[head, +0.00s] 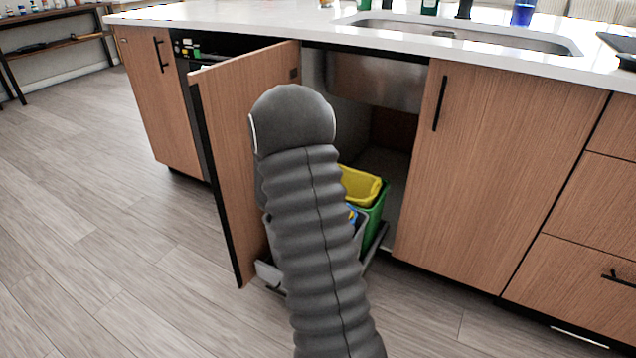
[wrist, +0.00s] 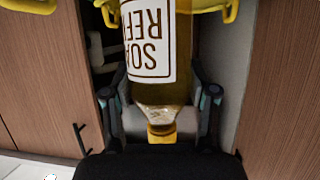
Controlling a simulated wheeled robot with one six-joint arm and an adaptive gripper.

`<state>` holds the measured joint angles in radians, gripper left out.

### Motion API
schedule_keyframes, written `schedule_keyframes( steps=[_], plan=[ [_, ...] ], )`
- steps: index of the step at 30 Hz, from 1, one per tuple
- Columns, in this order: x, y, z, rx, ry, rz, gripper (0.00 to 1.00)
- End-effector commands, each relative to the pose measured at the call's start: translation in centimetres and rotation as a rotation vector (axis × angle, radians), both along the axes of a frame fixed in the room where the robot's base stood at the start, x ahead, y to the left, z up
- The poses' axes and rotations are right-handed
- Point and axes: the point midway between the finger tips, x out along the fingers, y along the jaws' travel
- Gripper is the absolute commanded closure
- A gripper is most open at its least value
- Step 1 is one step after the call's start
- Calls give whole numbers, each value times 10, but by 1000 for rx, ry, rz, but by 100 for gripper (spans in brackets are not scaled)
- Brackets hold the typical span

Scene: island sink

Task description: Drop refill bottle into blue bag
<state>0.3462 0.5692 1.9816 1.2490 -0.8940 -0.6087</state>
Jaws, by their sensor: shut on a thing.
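My gripper (wrist: 160,104) is shut on the refill bottle (wrist: 150,88), with one finger on each side of it in the wrist view. The bottle is clear with amber liquid, a white label with brown letters that read upside down, and a yellow cap (wrist: 162,132) at the near end. In the head view my arm hides both gripper and bottle. A small blue patch (head: 352,215), perhaps the blue bag, shows beside my arm at the grey bin (head: 361,232); most of it is hidden.
A yellow bin (head: 360,186) and a green bin (head: 376,212) stand in the open cabinet under the sink (head: 455,38). The open cabinet door (head: 232,150) is left of my arm, a closed door (head: 495,170) right. Yellow edges (wrist: 226,10) show at the wrist view's top.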

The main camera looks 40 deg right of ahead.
Motion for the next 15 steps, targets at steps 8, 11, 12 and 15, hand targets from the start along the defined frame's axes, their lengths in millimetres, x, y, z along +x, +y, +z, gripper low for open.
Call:
schedule_keyframes(
  steps=[8, 11, 12, 15],
  plan=[
    [1, 2, -25, -1, -1, 3, 83],
    [2, 2, -25, -1, -1, 4, 83],
    [2, 2, -24, -1, -1, 4, 83],
    [2, 3, -24, -1, -1, 4, 83]
  ],
)
